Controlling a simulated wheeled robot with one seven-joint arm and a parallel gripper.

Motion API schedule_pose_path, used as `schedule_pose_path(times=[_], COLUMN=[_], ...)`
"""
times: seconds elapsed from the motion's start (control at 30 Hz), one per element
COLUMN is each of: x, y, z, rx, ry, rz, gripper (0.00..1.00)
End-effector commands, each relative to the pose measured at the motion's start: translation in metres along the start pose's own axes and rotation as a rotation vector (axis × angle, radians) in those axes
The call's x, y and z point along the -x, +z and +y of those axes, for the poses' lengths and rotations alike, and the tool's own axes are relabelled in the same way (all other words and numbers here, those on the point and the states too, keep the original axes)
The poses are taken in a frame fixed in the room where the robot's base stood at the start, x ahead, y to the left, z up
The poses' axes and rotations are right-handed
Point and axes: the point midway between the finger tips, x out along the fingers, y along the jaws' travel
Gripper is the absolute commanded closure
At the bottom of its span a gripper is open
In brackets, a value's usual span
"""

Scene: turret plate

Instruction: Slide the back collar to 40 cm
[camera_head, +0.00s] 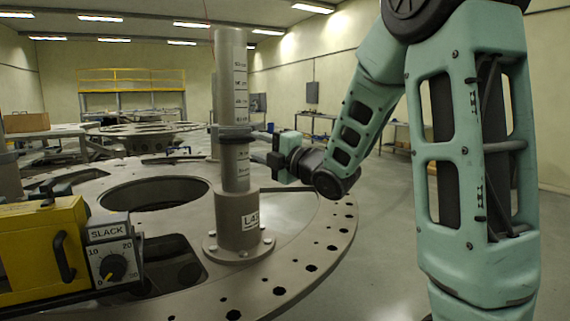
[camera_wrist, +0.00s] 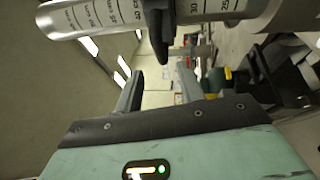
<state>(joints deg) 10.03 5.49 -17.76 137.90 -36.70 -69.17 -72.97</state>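A grey upright post (camera_head: 234,75) with a printed scale stands on the round plate. A dark collar (camera_head: 234,134) sits around it partway up. In the wrist view the post (camera_wrist: 75,18) lies across the top, and the collar (camera_wrist: 156,20) sits between the marks near 30 and the higher marks, covering part of the scale. A dark tab (camera_wrist: 163,52) sticks out from the collar toward my gripper. My gripper (camera_head: 267,146) is just right of the post at collar height. Its fingers are apart in the wrist view (camera_wrist: 158,88), with the tab's tip near the gap. I cannot tell any contact.
A yellow box with a SLACK dial (camera_head: 112,262) stands at the lower left. The round plate (camera_head: 290,262) has large openings and rim holes. Another post (camera_head: 214,85) shows just behind the scaled one. Open floor lies to the right of the plate.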

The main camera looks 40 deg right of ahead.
Motion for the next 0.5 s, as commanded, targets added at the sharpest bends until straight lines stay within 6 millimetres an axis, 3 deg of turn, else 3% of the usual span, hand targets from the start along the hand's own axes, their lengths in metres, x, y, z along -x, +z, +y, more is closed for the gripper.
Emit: schedule_pose_path(times=[0.23, 0.5], x=[0.057, 0.079], y=[0.0, 0.0], z=[-0.001, -0.001], rx=[-0.001, 0.0], ry=[0.004, 0.002], rz=[-0.003, 0.0], gripper=[0.61, 0.61])
